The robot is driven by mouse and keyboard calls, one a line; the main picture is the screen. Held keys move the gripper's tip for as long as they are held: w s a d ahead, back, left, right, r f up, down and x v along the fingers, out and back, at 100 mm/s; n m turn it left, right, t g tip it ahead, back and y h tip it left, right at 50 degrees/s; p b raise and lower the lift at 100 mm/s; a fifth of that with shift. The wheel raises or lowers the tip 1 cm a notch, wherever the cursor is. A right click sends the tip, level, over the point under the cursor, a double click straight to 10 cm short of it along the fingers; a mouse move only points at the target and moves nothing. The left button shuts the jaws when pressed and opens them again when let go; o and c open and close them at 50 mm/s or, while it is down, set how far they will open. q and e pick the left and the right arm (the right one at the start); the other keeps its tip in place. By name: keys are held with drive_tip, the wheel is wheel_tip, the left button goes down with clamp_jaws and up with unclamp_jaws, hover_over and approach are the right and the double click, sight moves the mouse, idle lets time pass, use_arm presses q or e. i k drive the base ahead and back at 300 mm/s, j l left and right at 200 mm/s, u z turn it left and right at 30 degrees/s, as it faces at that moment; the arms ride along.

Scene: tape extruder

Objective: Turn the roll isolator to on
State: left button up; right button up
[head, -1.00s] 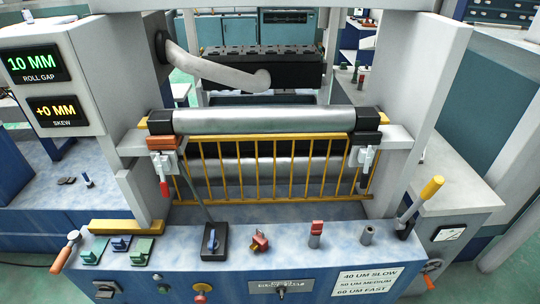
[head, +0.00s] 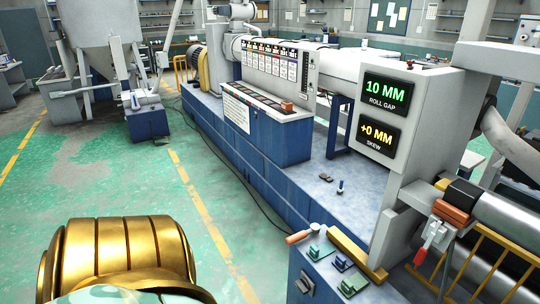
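I cannot single out the roll isolator by any readable label. A dark switch (head: 305,283) sits on the front face of the blue roll-stand console (head: 330,284) at the bottom. On its top are a green block (head: 318,252), a blue one (head: 343,264) and another green one (head: 352,286). A gold ribbed part of my own arm fills the lower left, well apart from the console. Neither gripper shows.
A display panel (head: 386,112) reads roll gap 10 MM and skew +0 MM. An orange-handled lever (head: 299,237) and a yellow bar (head: 355,254) edge the console. The yellow guard (head: 487,268) and roller (head: 510,217) stand at right. Green floor (head: 110,170) is open at left.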

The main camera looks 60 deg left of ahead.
sight(302, 285)
drive_tip(key=i+j+u, duration=0.1)
drive_tip(key=u, duration=1.4)
drive_tip(key=j, duration=0.05)
